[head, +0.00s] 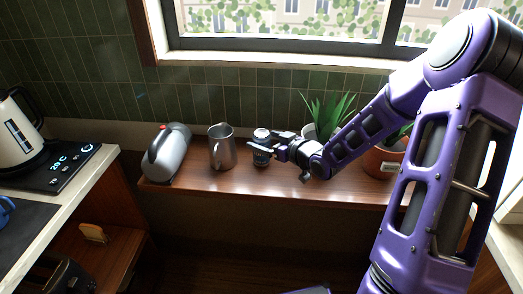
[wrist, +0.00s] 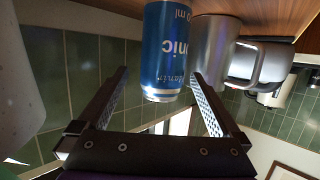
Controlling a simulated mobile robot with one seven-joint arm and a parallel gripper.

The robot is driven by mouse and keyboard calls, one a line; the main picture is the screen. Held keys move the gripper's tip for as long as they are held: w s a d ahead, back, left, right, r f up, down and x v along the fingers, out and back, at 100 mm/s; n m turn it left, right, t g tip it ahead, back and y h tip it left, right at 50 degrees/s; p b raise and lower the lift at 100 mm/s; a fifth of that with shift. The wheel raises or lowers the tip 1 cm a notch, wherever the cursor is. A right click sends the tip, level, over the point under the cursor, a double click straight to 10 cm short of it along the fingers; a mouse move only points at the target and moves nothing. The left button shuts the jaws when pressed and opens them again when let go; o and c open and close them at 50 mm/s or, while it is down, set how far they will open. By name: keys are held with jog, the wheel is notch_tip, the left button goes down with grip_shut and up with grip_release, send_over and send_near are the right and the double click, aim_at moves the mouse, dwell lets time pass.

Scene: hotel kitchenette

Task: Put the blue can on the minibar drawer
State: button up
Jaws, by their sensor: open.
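The blue can (wrist: 165,50) with white lettering stands on the wooden shelf (head: 215,182) below the window. In the head view the can (head: 261,157) is small and partly covered by my gripper (head: 262,147). My gripper is open, with its fingers on either side of the can in the wrist view (wrist: 160,73). The right finger looks closer to the can than the left; contact cannot be told. A low wooden unit with a small light handle (head: 93,233) at the lower left may be the minibar drawer; I cannot tell for sure.
A metal pitcher (head: 222,152) and a silver appliance (head: 170,152) stand left of the can. Potted plants (head: 382,160) stand to the right, behind my arm. A counter at far left holds a kettle (head: 18,128) and a blue mug (head: 5,211).

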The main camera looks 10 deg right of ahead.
jog(key=x, duration=0.5)
jog(key=shift+a+f+b, duration=0.15)
jog(key=shift+f+b, duration=0.1)
jog(key=shift+b, duration=0.05)
jog(key=shift+s, duration=0.1)
grip_shut()
